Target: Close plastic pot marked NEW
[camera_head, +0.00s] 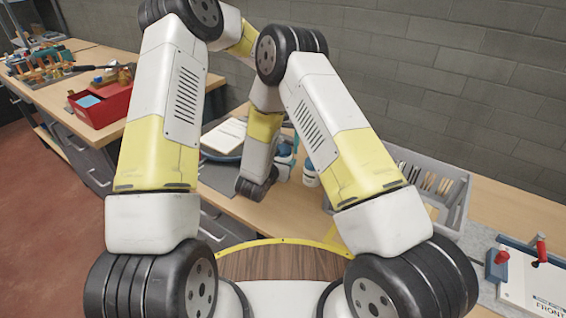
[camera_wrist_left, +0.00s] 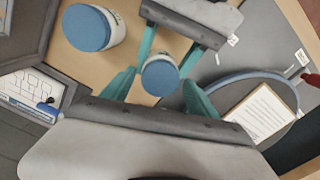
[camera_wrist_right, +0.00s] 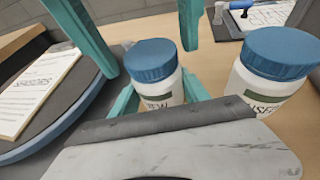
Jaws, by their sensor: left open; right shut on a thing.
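The pot marked NEW (camera_wrist_right: 157,95) stands on the bench with its blue lid (camera_wrist_right: 150,60) on top. Its label is partly cut off by my gripper. My right gripper (camera_wrist_right: 160,90) is shut on the pot's body, one teal finger on each side. My left gripper (camera_wrist_left: 158,78) is open above the pot, with its fingers spread on either side of the blue lid. I cannot tell if its fingers touch the lid. In the head view, my arms mostly hide the pot and both grippers.
A larger blue-lidded pot marked USED (camera_wrist_right: 265,85) stands close beside the NEW pot. A paper pad (camera_wrist_right: 38,88) lies on a round blue-edged object on the other side. A grey crate (camera_head: 455,215) and a red bin (camera_head: 105,108) stand on the bench.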

